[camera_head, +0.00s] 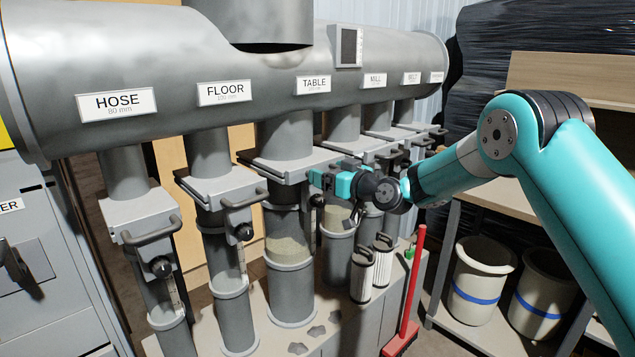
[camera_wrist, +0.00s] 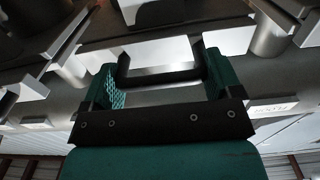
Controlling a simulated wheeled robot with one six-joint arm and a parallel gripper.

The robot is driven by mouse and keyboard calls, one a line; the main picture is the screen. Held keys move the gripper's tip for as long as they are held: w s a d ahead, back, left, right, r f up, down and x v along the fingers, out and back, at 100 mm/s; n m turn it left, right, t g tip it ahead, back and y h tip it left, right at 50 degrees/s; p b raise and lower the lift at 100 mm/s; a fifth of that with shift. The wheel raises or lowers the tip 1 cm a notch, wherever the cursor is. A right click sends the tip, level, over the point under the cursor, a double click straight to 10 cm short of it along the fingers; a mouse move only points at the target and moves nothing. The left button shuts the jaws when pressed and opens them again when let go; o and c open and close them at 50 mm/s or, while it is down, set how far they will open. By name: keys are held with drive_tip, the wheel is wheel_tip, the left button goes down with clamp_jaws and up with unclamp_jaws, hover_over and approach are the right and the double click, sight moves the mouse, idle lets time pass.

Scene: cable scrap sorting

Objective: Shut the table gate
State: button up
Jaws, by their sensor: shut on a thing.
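The table gate (camera_head: 282,166) is a grey slide plate across the duct below the "TABLE" label (camera_head: 313,85). My gripper (camera_head: 322,179) is at the front right side of this gate, with the arm reaching in from the right. In the wrist view, the teal fingers of my gripper (camera_wrist: 158,80) stand on either side of a dark U-shaped handle (camera_wrist: 160,76) and are closed on it. In the head view my gripper mostly hides this handle. How far the gate plate is pushed in cannot be told.
The floor gate (camera_head: 215,182) and hose gate (camera_head: 138,212) are at the left, with handles sticking out. More gates crowd close behind my gripper. Two ribbed canisters (camera_head: 361,275) (camera_head: 382,260), a red brush (camera_head: 408,300) and white buckets (camera_head: 480,280) stand below and right.

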drive_tip(key=shift+a+r, duration=0.1)
drive_tip(key=shift+r, duration=0.05)
drive_tip(key=o, duration=1)
drive_tip(key=shift+o, duration=0.5)
drive_tip(key=shift+w+a, duration=0.1)
drive_tip(key=shift+a, duration=0.05)
drive_tip(key=shift+d, duration=0.3)
drive_tip(key=b+v, duration=0.5)
drive_tip(key=v, duration=1.2)
